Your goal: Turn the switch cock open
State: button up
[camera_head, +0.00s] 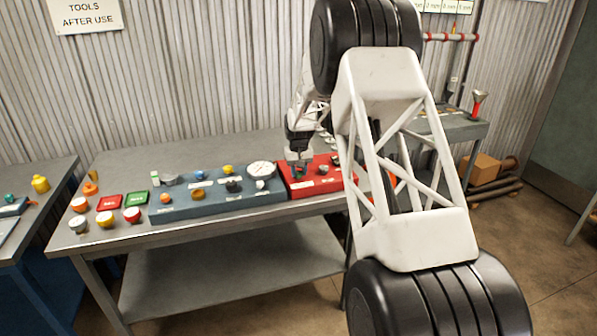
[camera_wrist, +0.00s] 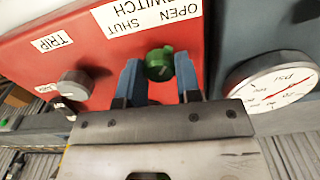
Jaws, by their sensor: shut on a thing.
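The switch cock is a small green knob (camera_wrist: 159,65) on a red panel (camera_wrist: 85,22), below an upside-down label (camera_wrist: 150,15) reading OPEN, SHUT and SWITCH. My gripper (camera_wrist: 158,74) has its two blue fingers on either side of the green knob and is shut on it. Which position the knob points to I cannot tell. In the head view my gripper (camera_head: 299,166) reaches down to the red panel (camera_head: 325,184) on the bench, and its fingers largely hide the knob there.
A grey knob (camera_wrist: 76,84) by a TRIP label (camera_wrist: 51,42) and a psi gauge (camera_wrist: 275,84) flank the green knob. A blue-grey panel (camera_head: 215,205) adjoins the red one. Coloured caps and red and green blocks sit on the bench's left. The bench behind the panels is mostly bare.

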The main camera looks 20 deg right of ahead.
aim_at(299, 171)
jog(key=shift+m, duration=0.5)
jog(key=o, duration=0.9)
jog(key=shift+r, duration=0.1)
jog(key=shift+r, duration=3.8)
